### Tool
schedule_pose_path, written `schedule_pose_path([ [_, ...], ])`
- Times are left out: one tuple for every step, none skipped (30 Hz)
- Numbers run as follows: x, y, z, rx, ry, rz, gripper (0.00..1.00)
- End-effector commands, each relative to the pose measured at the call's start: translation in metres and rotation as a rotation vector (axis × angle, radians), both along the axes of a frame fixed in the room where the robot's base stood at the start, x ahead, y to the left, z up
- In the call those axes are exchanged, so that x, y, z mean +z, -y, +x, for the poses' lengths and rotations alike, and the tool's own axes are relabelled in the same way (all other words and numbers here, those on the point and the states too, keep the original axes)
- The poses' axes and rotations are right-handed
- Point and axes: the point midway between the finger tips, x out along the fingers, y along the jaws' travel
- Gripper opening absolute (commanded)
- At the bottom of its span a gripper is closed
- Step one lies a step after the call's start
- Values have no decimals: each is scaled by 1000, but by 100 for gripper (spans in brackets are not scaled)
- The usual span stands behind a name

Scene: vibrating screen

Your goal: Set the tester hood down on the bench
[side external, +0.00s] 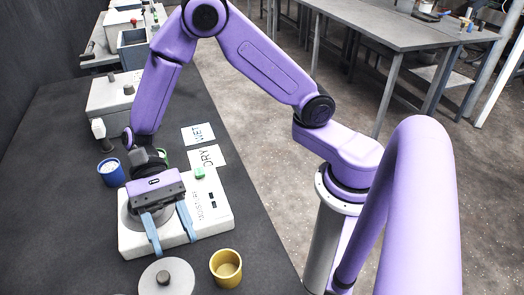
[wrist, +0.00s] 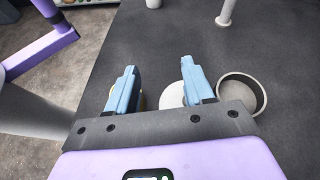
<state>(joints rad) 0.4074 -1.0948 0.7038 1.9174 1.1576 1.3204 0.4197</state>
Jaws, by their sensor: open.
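The tester hood, a light grey disc with a dark knob (side external: 163,277), lies on the dark bench (side external: 95,240) at the front of the side view. It appears apart from the tester. In the wrist view the hood (wrist: 172,93) shows partly between and behind the fingers. My gripper (side external: 174,246) is open, with two blue fingers, over the near side of the white moisture tester (side external: 215,215). In the wrist view nothing is held between the fingertips (wrist: 158,67). The gripper body hides part of the tester's round grey top.
A yellow cup (side external: 226,268) stands right of the hood. A blue cup (side external: 111,172) and a green-rimmed cup stand behind the tester, near WET (side external: 198,134) and DRY (side external: 208,157) cards. A round pan (wrist: 242,92) lies beside the hood in the wrist view.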

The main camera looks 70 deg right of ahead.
Motion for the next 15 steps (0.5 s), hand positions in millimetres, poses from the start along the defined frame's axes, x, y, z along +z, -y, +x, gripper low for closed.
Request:
schedule_pose_path([
  [9,13,-15,78,75,5,52],
  [12,22,-24,132,124,7,52],
  [16,35,-36,207,192,11,52],
  [18,46,-44,264,243,13,52],
  [21,56,-52,319,293,18,52],
  [24,70,-61,393,361,25,52],
  [25,81,-68,450,412,31,52],
  [27,92,-73,506,463,39,52],
  [29,106,-79,580,531,49,52],
  [31,116,-84,638,582,58,52],
  [32,127,-87,693,633,67,52],
  [34,141,-92,769,700,81,52],
  [35,151,-94,824,753,93,52],
  [36,160,-96,881,804,103,52],
  [38,173,-98,956,872,120,52],
])
